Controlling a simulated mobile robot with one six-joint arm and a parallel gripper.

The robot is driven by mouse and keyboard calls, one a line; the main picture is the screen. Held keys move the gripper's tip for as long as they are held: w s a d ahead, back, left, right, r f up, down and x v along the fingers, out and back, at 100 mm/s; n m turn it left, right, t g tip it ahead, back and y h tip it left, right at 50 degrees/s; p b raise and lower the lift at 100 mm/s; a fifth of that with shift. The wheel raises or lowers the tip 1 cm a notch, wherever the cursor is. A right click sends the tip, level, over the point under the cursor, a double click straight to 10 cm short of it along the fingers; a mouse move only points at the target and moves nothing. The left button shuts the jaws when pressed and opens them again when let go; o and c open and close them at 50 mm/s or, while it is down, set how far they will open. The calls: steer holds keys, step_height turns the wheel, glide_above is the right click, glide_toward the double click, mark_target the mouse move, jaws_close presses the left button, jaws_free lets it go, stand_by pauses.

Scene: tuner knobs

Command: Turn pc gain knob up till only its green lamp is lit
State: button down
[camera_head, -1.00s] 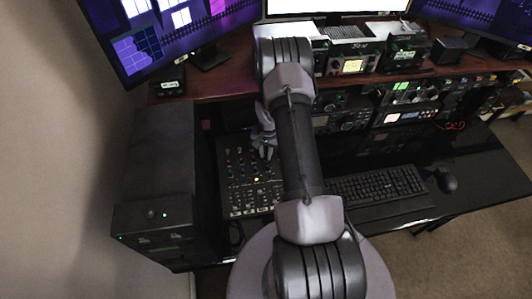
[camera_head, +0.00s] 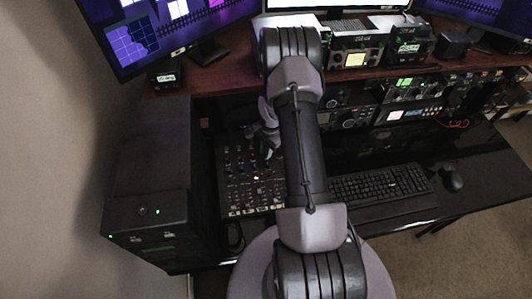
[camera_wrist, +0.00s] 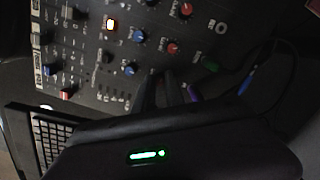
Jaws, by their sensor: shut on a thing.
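The mixer panel (camera_head: 238,196) lies left of the keyboard, with rows of coloured knobs; it also shows tilted in the wrist view (camera_wrist: 85,85). My gripper (camera_head: 270,151) is over the panel's upper right part, and its dark fingers (camera_wrist: 167,93) reach the panel edge in the wrist view. It is shut on what looks like a knob, mostly hidden between the fingers; I cannot read its label. A bright square light with a red rim (camera_wrist: 110,23) shows in the wrist view. I see no lit green lamp on the panel.
A keyboard (camera_head: 380,186) and a mouse (camera_head: 452,182) lie right of the panel. A black computer case (camera_head: 150,165) stands left of it. Radio units (camera_head: 407,112) sit behind.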

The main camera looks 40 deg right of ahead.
steer(key=shift+m+b, duration=0.35)
steer(key=shift+m, duration=0.85)
steer(key=c, duration=1.4)
jaws_free()
steer(key=r+p, duration=0.1)
steer(key=r, duration=0.4)
steer(key=s+r+p, duration=0.1)
steer(key=r, duration=0.5)
steer(key=s+r+p, duration=0.1)
steer(key=r, duration=0.5)
steer(key=shift+d+r+p, duration=0.15)
steer(key=shift+d+p, duration=0.15)
steer(key=shift+p, duration=0.1)
